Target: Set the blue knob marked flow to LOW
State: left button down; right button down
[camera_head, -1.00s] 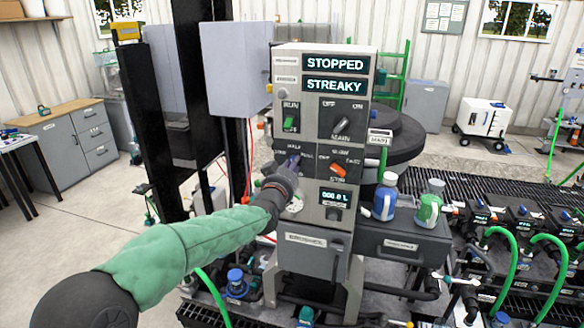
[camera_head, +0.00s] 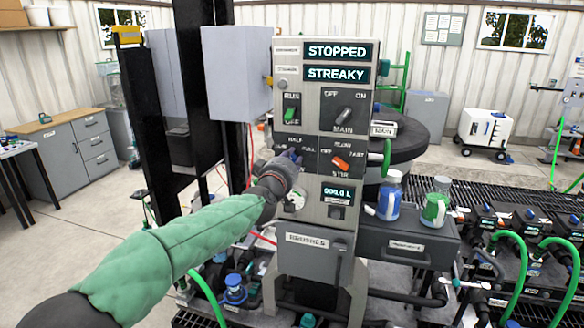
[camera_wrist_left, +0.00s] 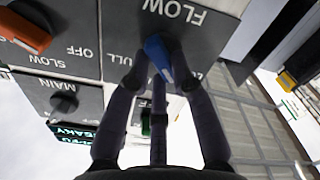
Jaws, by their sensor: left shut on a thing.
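The blue flow knob (camera_wrist_left: 158,58) sits on the dark plate under the FLOW lettering, which appears upside down in the left wrist view. My left gripper (camera_head: 288,163) reaches the panel front in the head view, and its fingers close around the knob from both sides in the left wrist view (camera_wrist_left: 160,75). The FULL label shows beside the knob; the LOW label is mostly covered by the fingers there. The knob's long side runs nearly up and down in the wrist view, slightly tilted; its exact setting is unclear. My right gripper is in neither view.
On the same panel are the orange STIR knob (camera_head: 341,163), the black MAIN knob (camera_head: 344,118) and the green RUN switch (camera_head: 290,113). The display (camera_head: 338,76) reads STREAKY.

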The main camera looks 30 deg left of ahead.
pick_arm(q)
jog(key=shift+n+b, duration=0.8)
jog(key=shift+n, duration=0.8)
jog(key=shift+a+n, duration=0.1)
jog(key=shift+n, duration=0.2)
jog(key=c, duration=1.1)
grip_release()
jog(key=shift+o, duration=0.2)
jog(key=shift+s, duration=0.15)
jog(key=v, duration=1.1)
jog(key=shift+s, duration=0.35)
